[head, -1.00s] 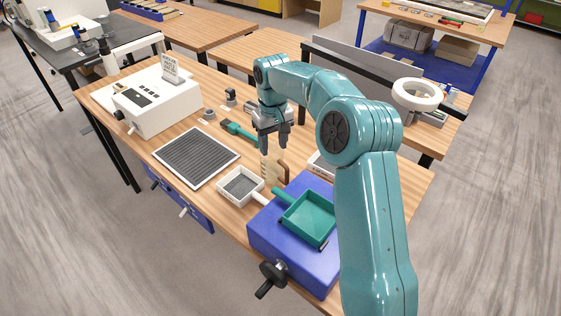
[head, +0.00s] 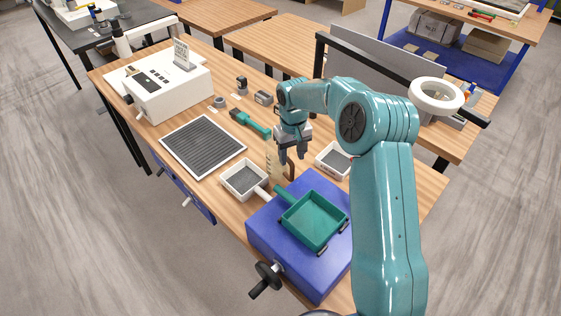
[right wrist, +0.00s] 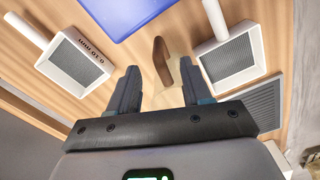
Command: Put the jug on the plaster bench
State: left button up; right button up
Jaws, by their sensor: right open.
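The jug (head: 275,174), pale cream with a brown handle, stands upright on the wooden bench (head: 212,187) between the white sieve tray and the blue box. My right gripper (head: 291,157) is open and points down just above the jug's handle side, partly covering the jug. In the right wrist view the brown handle (right wrist: 161,61) shows between and beyond the open fingers, with the pale body beside its right edge. I see no contact. I cannot tell which bench is the plaster bench. My left gripper is out of view.
A green tray (head: 312,222) sits on a blue box (head: 275,242) near the jug. White sieve trays (head: 243,180) (head: 332,160), a dark grille mat (head: 203,146) and a white machine (head: 168,88) crowd the bench. Another wooden bench (head: 268,46) stands behind; a dark one (head: 85,43) at left.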

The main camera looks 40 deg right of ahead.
aim_at(292, 163)
jog(key=shift+s+f, duration=0.15)
jog(key=shift+f, duration=0.3)
notch_tip(292, 163, down, 5)
jog(key=b, duration=0.2)
jog(key=shift+b, duration=0.35)
jog(key=shift+s, duration=0.1)
jog(key=shift+c, duration=0.7)
grip_shut()
